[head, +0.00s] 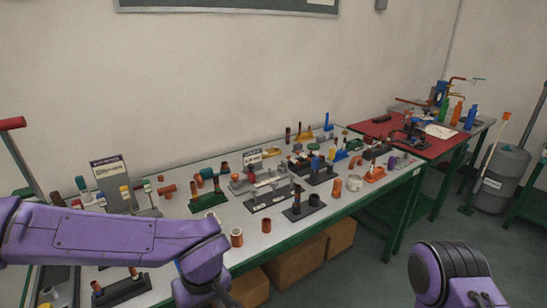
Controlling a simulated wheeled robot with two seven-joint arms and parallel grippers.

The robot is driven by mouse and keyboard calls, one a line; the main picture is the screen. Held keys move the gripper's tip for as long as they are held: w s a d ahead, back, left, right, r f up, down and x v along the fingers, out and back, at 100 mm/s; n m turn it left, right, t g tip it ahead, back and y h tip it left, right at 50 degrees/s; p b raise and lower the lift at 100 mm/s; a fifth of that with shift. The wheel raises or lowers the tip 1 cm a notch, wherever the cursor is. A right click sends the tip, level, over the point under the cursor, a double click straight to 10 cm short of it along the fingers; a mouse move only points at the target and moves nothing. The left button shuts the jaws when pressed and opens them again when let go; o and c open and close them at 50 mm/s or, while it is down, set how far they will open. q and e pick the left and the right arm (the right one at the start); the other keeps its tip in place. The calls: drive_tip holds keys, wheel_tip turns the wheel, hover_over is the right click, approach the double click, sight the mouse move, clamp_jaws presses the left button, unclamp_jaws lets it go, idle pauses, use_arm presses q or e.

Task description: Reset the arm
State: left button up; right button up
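My purple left arm (110,238) reaches in from the left edge, over the near left part of the long workbench. It bends down at a joint near the bottom edge. Only a dark part of what appears to be my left gripper (228,297) shows there; its fingers cannot be made out. My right arm (450,274) shows only as a purple and black link at the bottom right, over the floor. My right gripper is out of the frame. I see nothing held by either arm.
The green-edged workbench (300,226) carries several small racks, such as a black stand (304,205), and loose copper-coloured cylinders (237,237). A red-topped table (430,147) adjoins at the back right. Cardboard boxes (297,262) sit underneath. A grey barrel (500,180) stands far right. Floor is clear between.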

use_arm(q)
drive_tip(key=s+a+f+t+y, duration=0.1)
drive_tip(key=s+a+f, duration=0.25)
drive_tip(key=f, duration=0.45)
drive_tip(key=s+a+f+t+y, duration=0.1)
drive_tip(key=s+a+f+y, duration=0.15)
drive_tip(key=a+f, duration=0.4)
drive_tip(key=s+a+f+t+y, duration=0.1)
drive_tip(key=s+a+f, duration=0.25)
drive_tip(key=f, duration=0.65)
drive_tip(key=s+a+f+m+h, duration=0.1)
drive_tip(key=s+a+f+h, duration=0.1)
drive_tip(key=s, duration=0.6)
drive_tip(key=shift+s+a+f, duration=0.25)
drive_tip(key=shift+a+f, duration=0.05)
drive_tip(key=shift+f, duration=0.4)
drive_tip(key=shift+h, duration=0.25)
